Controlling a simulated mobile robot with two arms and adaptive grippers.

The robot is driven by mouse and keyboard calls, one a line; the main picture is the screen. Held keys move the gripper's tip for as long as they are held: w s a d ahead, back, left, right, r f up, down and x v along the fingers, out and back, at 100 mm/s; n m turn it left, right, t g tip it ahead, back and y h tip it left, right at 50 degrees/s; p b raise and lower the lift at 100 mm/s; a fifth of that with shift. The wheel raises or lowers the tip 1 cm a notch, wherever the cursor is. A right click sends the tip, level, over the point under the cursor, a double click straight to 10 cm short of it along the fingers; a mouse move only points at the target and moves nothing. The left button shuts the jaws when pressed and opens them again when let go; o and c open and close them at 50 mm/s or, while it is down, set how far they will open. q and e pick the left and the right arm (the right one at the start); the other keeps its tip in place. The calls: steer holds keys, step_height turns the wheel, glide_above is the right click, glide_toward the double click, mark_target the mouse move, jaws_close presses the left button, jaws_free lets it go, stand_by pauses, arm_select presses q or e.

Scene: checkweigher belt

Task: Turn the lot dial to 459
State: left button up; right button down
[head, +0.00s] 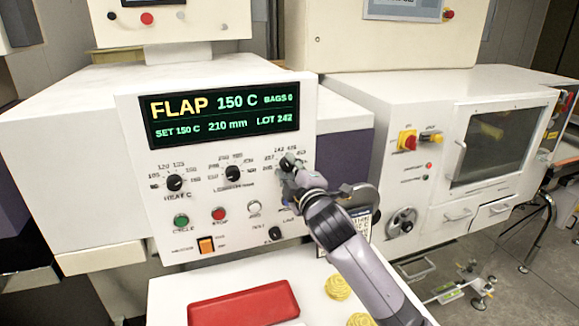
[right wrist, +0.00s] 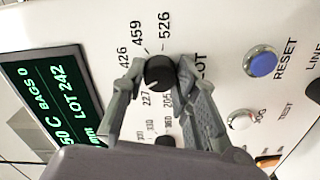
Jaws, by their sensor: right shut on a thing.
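The lot dial (right wrist: 160,72) is a small black knob on the white panel, with printed numbers around it; 426, 459 and 526 are readable in the right wrist view. In the head view the lot dial (head: 287,162) is partly hidden by my right gripper (head: 290,172). My right gripper, also in the right wrist view (right wrist: 160,76), is shut on the dial, one finger on each side. The dial's pointer is hard to make out. The display (head: 223,114) reads FLAP, 150 C, 210 mm and LOT 242. My left gripper is not in view.
On the same panel are a heat dial (head: 174,182), a middle dial (head: 232,172), a green button (head: 181,220), a red button (head: 218,214) and an orange switch (head: 206,245). A blue reset button (right wrist: 263,62) lies near the lot dial. A red tray (head: 243,304) sits below.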

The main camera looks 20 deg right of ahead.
steer(key=m+p, duration=0.1)
steer(key=m, duration=0.3)
steer(key=shift+f+m, duration=0.1)
steer(key=shift+m, duration=0.2)
steer(key=m+p, duration=0.1)
steer(key=m, duration=0.3)
steer(key=shift+m, duration=0.3)
steer(key=m+p, duration=0.1)
steer(key=m, duration=0.3)
steer(key=shift+f+m+p, duration=0.1)
steer(key=shift+m+p, duration=0.75)
steer(key=shift+m, duration=1.15)
steer(key=c, duration=1.7)
jaws_free()
steer(key=o, duration=0.5)
steer(key=shift+c, duration=0.2)
